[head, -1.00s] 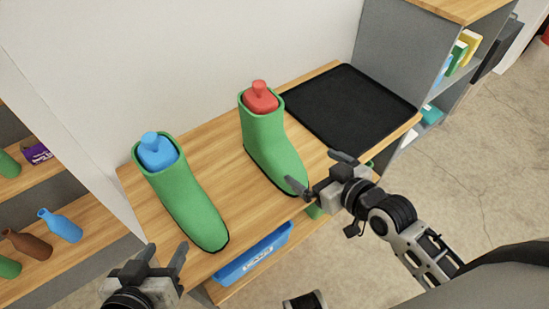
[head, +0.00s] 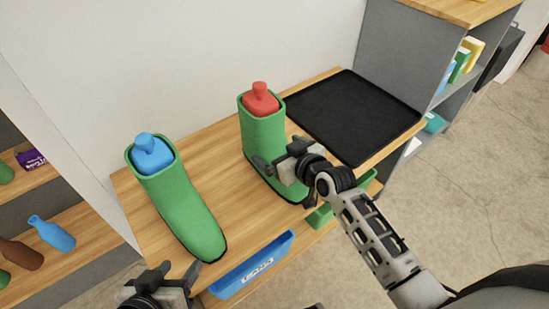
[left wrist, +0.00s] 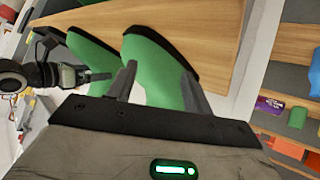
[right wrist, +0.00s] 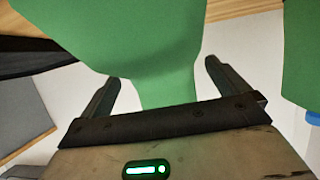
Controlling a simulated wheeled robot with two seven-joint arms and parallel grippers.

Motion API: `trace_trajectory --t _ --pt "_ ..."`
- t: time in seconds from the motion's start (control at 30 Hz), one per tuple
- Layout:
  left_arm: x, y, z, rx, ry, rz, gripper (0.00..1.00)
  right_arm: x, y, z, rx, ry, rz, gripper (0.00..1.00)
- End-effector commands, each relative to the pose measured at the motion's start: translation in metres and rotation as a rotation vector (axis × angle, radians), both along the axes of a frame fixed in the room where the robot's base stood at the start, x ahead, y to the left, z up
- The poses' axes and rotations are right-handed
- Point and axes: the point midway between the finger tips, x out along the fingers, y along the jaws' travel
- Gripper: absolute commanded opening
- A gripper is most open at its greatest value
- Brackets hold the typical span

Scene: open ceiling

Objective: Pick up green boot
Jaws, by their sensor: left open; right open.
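Two green boots stand on a wooden shelf. The right boot (head: 264,133) holds a red bottle (head: 260,99); the left boot (head: 185,205) holds a blue bottle (head: 152,153). My right gripper (head: 275,158) is open at the right boot, over its foot and in front of its shaft. In the right wrist view the right boot (right wrist: 140,35) fills the space ahead of and between the open fingers (right wrist: 160,80); contact cannot be told. My left gripper (head: 178,268) is open and empty near the left boot's toe. In the left wrist view, the left boot (left wrist: 160,65) lies ahead of its fingers.
A black tray (head: 350,115) lies right of the boots. A blue bin (head: 252,265) and a green bin (head: 320,216) sit below the shelf edge. A side shelf at left holds bottles (head: 52,233). A white wall (head: 180,60) stands behind.

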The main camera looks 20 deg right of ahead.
Motion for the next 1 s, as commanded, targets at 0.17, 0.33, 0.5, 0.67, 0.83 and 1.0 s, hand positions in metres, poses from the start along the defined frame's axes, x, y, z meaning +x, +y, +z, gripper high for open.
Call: trace_trajectory --t 0.17,0.33,0.5,0.67,0.83,1.0 --pt "0.001 0.000 -0.001 0.004 0.002 -0.003 0.51 0.002 0.001 0.000 0.000 0.000 0.000 1.00" --pt "0.001 0.000 0.000 0.003 -0.001 -0.003 0.51 0.002 0.001 0.000 -0.001 0.000 0.000 0.72" --pt "0.002 0.001 0.002 0.002 -0.005 -0.001 0.51 0.003 0.001 0.002 0.001 -0.007 -0.001 0.50" --pt "0.003 0.001 0.003 0.002 -0.008 0.000 0.51 0.003 0.000 0.003 0.001 -0.007 -0.001 0.50" --pt "0.003 0.002 0.007 0.003 -0.014 0.003 0.51 0.003 0.000 0.010 -0.001 -0.009 0.000 0.50" --pt "0.002 0.004 0.021 0.003 -0.033 0.013 0.51 0.003 0.001 0.027 0.001 -0.009 0.000 0.50"
